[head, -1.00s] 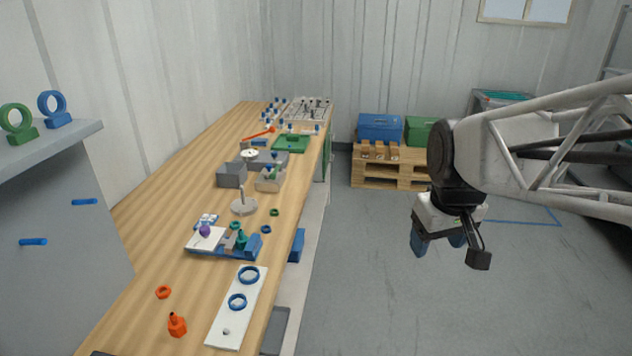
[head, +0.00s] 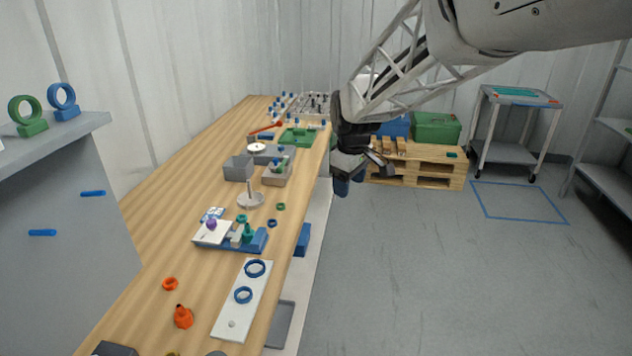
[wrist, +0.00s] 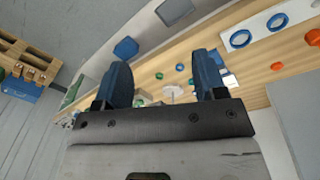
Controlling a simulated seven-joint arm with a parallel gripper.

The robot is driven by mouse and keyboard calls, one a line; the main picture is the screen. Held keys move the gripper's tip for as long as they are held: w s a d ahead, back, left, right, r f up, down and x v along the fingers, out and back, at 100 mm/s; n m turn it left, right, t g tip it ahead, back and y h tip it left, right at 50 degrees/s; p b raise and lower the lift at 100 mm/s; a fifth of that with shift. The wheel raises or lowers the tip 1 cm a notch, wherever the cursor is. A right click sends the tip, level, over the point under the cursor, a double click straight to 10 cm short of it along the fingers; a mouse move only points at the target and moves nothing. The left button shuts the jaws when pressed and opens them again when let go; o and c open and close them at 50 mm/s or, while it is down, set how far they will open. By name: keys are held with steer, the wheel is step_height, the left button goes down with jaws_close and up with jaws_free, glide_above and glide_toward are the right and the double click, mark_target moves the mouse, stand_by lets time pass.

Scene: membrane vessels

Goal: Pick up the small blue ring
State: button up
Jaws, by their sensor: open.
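A small blue ring (head: 272,223) lies flat on the wooden bench, near its right edge, just below a small green ring (head: 281,206). Two larger blue rings, one at the top (head: 255,268) and one lower (head: 243,295), lie on a white board at the bench's near end. My gripper (head: 341,188) is beyond the bench's right edge, above the floor and away from all these rings. In the wrist view its blue fingers (wrist: 162,72) are spread apart with nothing between them. The board's rings also show there at the upper right.
A blue tray with small parts (head: 232,247) sits left of the small ring. A grey disc stand with a post (head: 250,200) and grey blocks (head: 238,168) stand behind it.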

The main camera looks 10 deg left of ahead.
steer(key=w+a+f+n, duration=0.2)
steer(key=w+a+f, duration=0.2)
steer(key=a, duration=0.2)
steer(key=w+a+f+n, duration=0.2)
steer(key=w+a+f, duration=0.15)
steer(key=a, duration=0.35)
steer(key=n+g, duration=0.1)
steer(key=n, duration=0.3)
glide_toward(272, 218)
steer(key=shift+s+f, duration=0.55)
steer(key=shift+s, duration=0.1)
steer(key=shift+d+f, duration=0.1)
steer(key=shift+f, duration=1.15)
steer(key=shift+f, duration=0.15)
steer(key=shift+s+f, duration=0.15)
steer(key=shift+f, duration=2.3)
